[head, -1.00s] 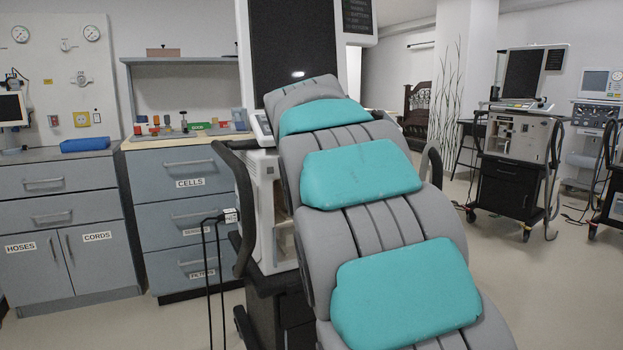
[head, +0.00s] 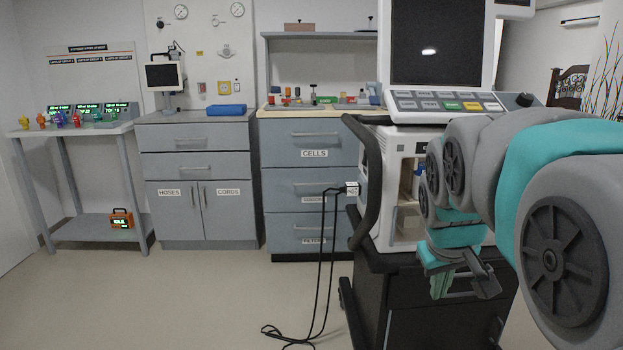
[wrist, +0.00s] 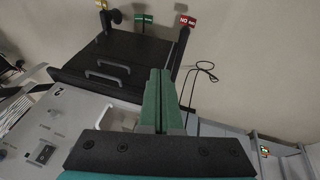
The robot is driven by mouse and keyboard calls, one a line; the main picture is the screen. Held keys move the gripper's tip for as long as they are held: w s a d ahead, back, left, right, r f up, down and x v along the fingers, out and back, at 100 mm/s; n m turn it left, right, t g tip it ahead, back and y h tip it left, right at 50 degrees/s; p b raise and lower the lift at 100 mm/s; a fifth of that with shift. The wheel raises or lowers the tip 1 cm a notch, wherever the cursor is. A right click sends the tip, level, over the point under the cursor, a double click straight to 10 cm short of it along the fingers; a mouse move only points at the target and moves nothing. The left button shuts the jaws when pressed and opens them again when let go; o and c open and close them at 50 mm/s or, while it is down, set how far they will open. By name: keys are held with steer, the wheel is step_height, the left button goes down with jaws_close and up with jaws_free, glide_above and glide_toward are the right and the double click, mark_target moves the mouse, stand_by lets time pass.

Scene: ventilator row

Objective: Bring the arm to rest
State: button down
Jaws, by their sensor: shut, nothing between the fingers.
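My arm, grey with teal bands, reaches in from the right edge of the head view and bends down at its end. My gripper (head: 458,280) hangs low in front of the ventilator (head: 395,155) and its black cart (head: 385,305). In the wrist view, the two green fingers of my gripper (wrist: 160,75) lie together with nothing between them. Beyond them the wrist view shows a black cart with handles (wrist: 105,70) and the pale floor. Part of the ventilator's front is hidden behind my arm.
A black cable (head: 325,260) hangs from a white tag beside the cart and trails onto the floor. Grey cabinets (head: 195,165) and a drawer unit (head: 310,185) line the back wall. A side table (head: 90,130) stands left. The floor at front left is clear.

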steer(key=s+a+f+g, duration=0.2)
steer(key=s+f, duration=0.3)
steer(key=s, duration=0.3)
steer(key=s+a+f+m+g+y, duration=0.1)
steer(key=s+a+f, duration=0.1)
steer(key=s+f, duration=0.3)
steer(key=s+a+f+g+y, duration=0.1)
steer(key=s+f, duration=0.4)
steer(key=s, duration=0.7)
steer(key=shift+a+g, duration=0.8)
steer(key=shift+a, duration=0.1)
steer(key=c, duration=1.6)
jaws_free()
